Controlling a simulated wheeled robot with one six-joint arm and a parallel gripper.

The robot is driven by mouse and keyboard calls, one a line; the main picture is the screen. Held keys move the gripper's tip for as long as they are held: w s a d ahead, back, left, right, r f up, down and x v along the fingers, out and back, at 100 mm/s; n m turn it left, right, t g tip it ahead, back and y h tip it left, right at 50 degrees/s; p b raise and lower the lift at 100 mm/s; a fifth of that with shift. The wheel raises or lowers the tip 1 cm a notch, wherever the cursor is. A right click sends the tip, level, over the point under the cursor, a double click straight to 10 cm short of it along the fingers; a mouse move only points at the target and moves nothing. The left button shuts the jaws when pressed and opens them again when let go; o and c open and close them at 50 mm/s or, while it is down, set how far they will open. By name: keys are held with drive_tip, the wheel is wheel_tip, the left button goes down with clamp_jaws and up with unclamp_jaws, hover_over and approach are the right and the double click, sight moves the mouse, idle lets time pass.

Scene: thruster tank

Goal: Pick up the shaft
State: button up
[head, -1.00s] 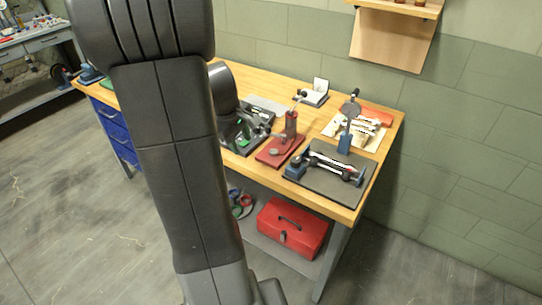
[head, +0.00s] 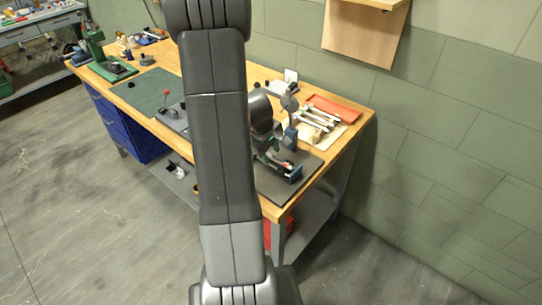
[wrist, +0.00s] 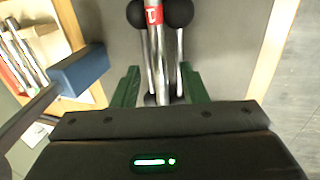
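In the wrist view a bright metal shaft (wrist: 155,55) with a red band bearing a white mark runs lengthwise between the two green fingers of my gripper (wrist: 160,85). A second, thinner metal rod (wrist: 180,55) lies beside it. Gaps show between the fingers and the rods, so the gripper is open.
Two black round knobs (wrist: 160,12) flank the shaft at the top of the wrist view. A blue block (wrist: 80,70) stands to the left. Behind are wrenches (head: 316,122) and an orange tray (head: 337,108). The bare table edge (wrist: 270,50) is on the right.

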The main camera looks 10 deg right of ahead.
clamp_jaws()
idle(0.3)
